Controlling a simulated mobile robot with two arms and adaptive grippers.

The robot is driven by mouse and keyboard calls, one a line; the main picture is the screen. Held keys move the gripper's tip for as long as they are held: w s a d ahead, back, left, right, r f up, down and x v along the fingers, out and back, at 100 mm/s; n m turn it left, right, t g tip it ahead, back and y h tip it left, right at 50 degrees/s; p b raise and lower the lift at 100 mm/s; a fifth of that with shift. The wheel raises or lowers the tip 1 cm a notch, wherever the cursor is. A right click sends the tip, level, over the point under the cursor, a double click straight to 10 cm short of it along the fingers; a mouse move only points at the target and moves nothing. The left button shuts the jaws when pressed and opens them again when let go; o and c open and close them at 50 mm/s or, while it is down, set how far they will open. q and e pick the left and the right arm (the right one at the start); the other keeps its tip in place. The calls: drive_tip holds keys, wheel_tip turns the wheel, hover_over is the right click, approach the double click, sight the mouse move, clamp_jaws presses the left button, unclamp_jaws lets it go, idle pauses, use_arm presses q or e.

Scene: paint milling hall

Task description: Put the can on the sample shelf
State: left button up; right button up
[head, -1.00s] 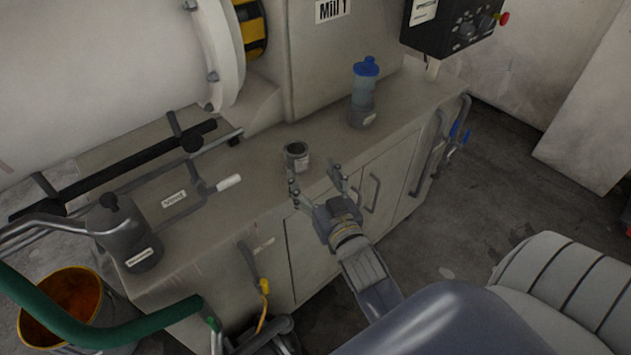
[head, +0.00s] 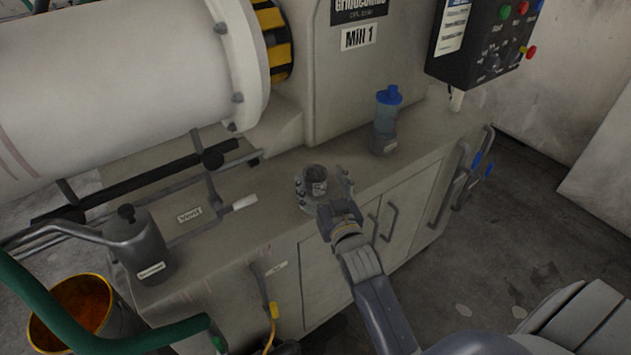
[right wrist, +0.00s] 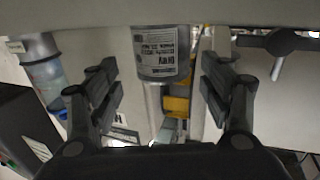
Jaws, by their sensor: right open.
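The can (head: 315,176) is a small grey metal can with a pale label, standing on the counter (head: 232,232) in front of the mill. My right gripper (head: 323,186) is at the can, with its fingers open on either side of it. In the right wrist view the can (right wrist: 162,52) shows between the two fingers of the gripper (right wrist: 161,82), with a gap on both sides. My left gripper is not in view. I cannot make out a sample shelf in either view.
A blue-capped bottle (head: 386,122) stands behind and right of the can. A grey spouted canister (head: 137,245) stands at the counter's left end, near an orange-lined bucket (head: 82,303). Door handles stick out in front.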

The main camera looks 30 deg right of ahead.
sight(315, 175)
drive_tip(key=w, duration=0.3)
drive_tip(key=shift+w+d+f, duration=0.15)
drive_tip(key=shift+w+f, duration=0.05)
drive_tip(key=shift+w, duration=0.15)
drive_tip(key=c, duration=1.2)
drive_tip(key=shift+r, duration=0.2)
drive_tip(key=shift+c, duration=0.2)
